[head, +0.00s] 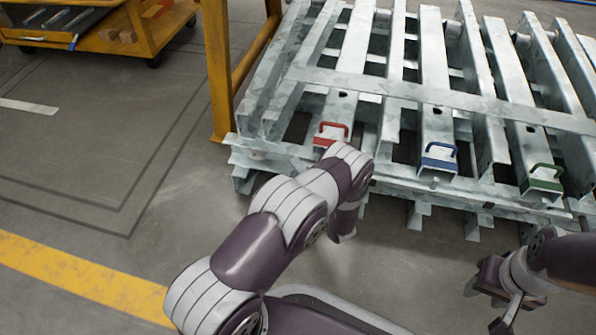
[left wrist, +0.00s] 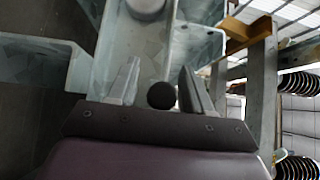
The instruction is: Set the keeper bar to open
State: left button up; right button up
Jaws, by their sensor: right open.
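Galvanised isolator frames (head: 435,75) stand stacked in the head view. Red (head: 331,130), blue (head: 438,158) and green (head: 545,175) handles sit along their near side. I cannot tell which part is the keeper bar. My left arm reaches to the frames' near edge, and its gripper is mostly hidden in the head view. In the left wrist view, my left gripper (left wrist: 161,85) has its fingers apart. A round black knob-like thing (left wrist: 161,95) shows between them, with gaps either side. My right gripper (head: 507,300) is open and empty at lower right.
A yellow post (head: 217,70) stands beside the frames' left end. A yellow cart (head: 125,45) stands at the upper left. The grey floor (head: 110,180) on the left is clear, with a yellow stripe (head: 85,280) across it.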

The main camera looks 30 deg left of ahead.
pick_arm(q)
jog(key=shift+d, duration=0.1)
jog(key=p+v, duration=0.5)
jog(key=v, duration=0.7)
jog(key=shift+d+p, duration=0.3)
jog(key=shift+p, duration=0.1)
jog(key=shift+s, duration=0.1)
